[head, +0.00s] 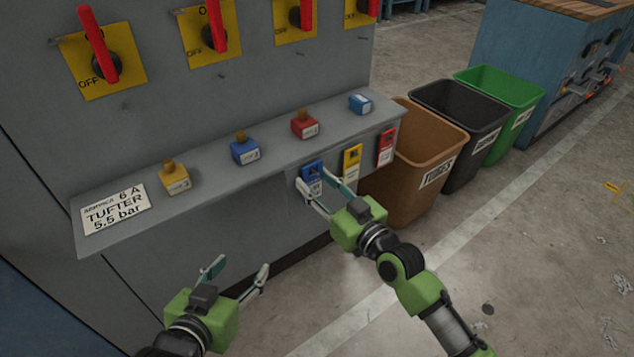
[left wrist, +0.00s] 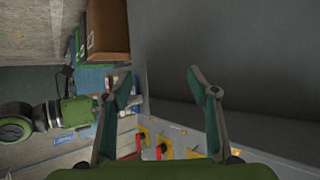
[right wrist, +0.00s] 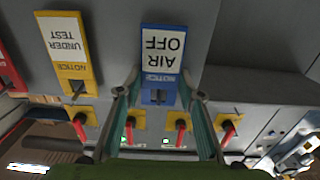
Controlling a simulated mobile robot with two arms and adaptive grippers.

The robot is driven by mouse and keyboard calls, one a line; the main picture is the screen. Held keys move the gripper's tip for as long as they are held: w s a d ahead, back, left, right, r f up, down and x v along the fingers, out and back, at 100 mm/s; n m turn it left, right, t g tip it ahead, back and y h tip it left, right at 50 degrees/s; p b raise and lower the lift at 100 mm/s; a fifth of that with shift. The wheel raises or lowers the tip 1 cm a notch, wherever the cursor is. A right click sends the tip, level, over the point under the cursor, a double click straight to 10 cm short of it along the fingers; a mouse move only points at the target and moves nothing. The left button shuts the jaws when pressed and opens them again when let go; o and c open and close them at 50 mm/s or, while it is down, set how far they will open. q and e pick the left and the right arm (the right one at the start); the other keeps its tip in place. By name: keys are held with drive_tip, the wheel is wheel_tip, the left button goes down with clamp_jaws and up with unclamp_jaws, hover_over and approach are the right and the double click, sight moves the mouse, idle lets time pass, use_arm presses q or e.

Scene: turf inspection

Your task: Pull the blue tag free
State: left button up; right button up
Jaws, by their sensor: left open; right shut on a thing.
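The blue tag (head: 311,170) is at the front face of the grey ledge, in a row with a yellow tag (head: 351,160) and a red tag (head: 386,146). In the right wrist view the blue tag (right wrist: 162,45) reads "AIR OFF", upside down. My right gripper (head: 324,186) is shut on the blue tag, with one finger at each side of its slotted end. Whether the tag is clear of the panel cannot be told. My left gripper (head: 243,266) is open and empty, low in front of the cabinet and apart from the tags.
The grey ledge (head: 118,243) carries yellow, blue and red padlock-like blocks and a "TUFTER" label (head: 113,208). Red switch handles (head: 97,45) stand above it. Brown (head: 430,150), black (head: 470,115) and green (head: 520,100) bins stand to the right. The floor at the right front is open.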

drive_tip(key=shift+r, duration=0.1)
use_arm(q)
drive_tip(key=shift+s+a+f+g, duration=0.2)
drive_tip(key=shift+s+f+g, duration=0.15)
drive_tip(key=shift+f, duration=0.15)
drive_tip(key=shift+s+f, duration=0.1)
use_arm(e)
drive_tip(key=shift+s+d, duration=0.1)
drive_tip(key=shift+s+d+p, duration=0.25)
drive_tip(key=shift+s+p, duration=0.1)
drive_tip(key=shift+s+d, duration=0.35)
drive_tip(key=shift+s, duration=0.15)
use_arm(q)
drive_tip(key=s+a+f+g+y+p, duration=0.1)
drive_tip(key=s+a+f+g, duration=0.1)
drive_tip(key=s+f+g, duration=0.2)
drive_tip(key=shift+s+a+f, duration=0.15)
drive_tip(key=shift+s+f, duration=0.5)
drive_tip(key=shift+s, duration=0.45)
use_arm(e)
drive_tip(key=shift+s+d, duration=0.4)
drive_tip(key=shift+s, duration=0.2)
